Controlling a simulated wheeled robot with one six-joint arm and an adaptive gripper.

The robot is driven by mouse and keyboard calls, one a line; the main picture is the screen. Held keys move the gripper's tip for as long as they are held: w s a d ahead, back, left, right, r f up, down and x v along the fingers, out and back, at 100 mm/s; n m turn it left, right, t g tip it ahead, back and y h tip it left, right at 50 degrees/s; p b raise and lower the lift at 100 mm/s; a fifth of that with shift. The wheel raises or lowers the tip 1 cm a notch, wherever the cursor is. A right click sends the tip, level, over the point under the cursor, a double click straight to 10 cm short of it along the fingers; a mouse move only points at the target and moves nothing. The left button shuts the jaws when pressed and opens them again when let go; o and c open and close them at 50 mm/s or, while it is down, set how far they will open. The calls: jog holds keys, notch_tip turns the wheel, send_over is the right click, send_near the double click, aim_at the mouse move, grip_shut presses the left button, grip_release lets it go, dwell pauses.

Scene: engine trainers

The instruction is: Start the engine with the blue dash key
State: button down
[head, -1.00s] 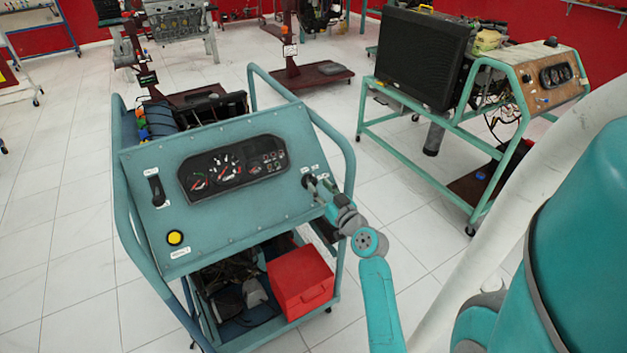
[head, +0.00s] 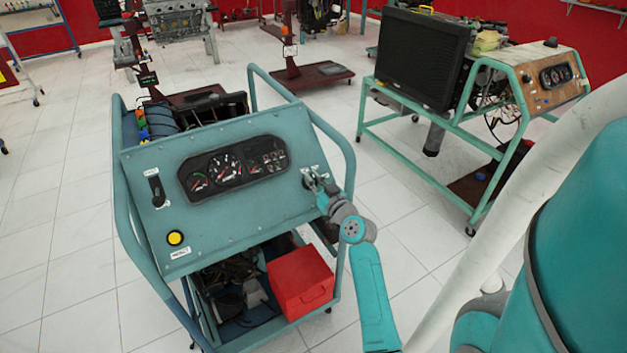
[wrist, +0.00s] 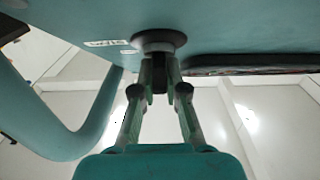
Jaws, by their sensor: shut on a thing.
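The blue-green engine trainer (head: 225,225) stands in front of me with a sloping dash panel. The ignition switch (wrist: 160,42) is a dark round collar on the panel's right side. My gripper (head: 316,184) is at this switch in the head view. In the wrist view my gripper (wrist: 160,75) has its two fingers closed around a dark key (wrist: 160,78) at the collar. The fingers hide most of the key, and its blue colour does not show. The gauge cluster (head: 235,168) is left of the switch.
A black lever (head: 157,190) and a yellow button (head: 175,238) are on the panel's left. A tubular frame (head: 345,150) rises close to my gripper. A red box (head: 300,283) sits below. Another trainer (head: 550,75) stands at the right.

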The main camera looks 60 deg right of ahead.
jog(key=shift+a+f+m+g+h, duration=0.1)
jog(key=shift+f+m+g+h, duration=0.25)
jog(key=shift+m, duration=0.35)
jog(key=shift+m+h, duration=0.25)
jog(key=shift+m, duration=0.05)
jog(key=shift+m+g+h, duration=0.8)
jog(key=shift+m+g, duration=0.25)
jog(key=shift+m, duration=0.45)
jog(key=shift+m+g+h, duration=0.5)
jog(key=shift+m+g, duration=0.5)
jog(key=shift+m, duration=0.4)
jog(key=shift+m+g+h, duration=0.5)
jog(key=shift+m+g, duration=0.5)
jog(key=shift+m, duration=0.4)
jog(key=m+g, duration=0.4)
jog(key=m, duration=0.1)
jog(key=shift+m+g+y, duration=0.6)
jog(key=shift+m+g, duration=0.9)
jog(key=shift+m, duration=0.4)
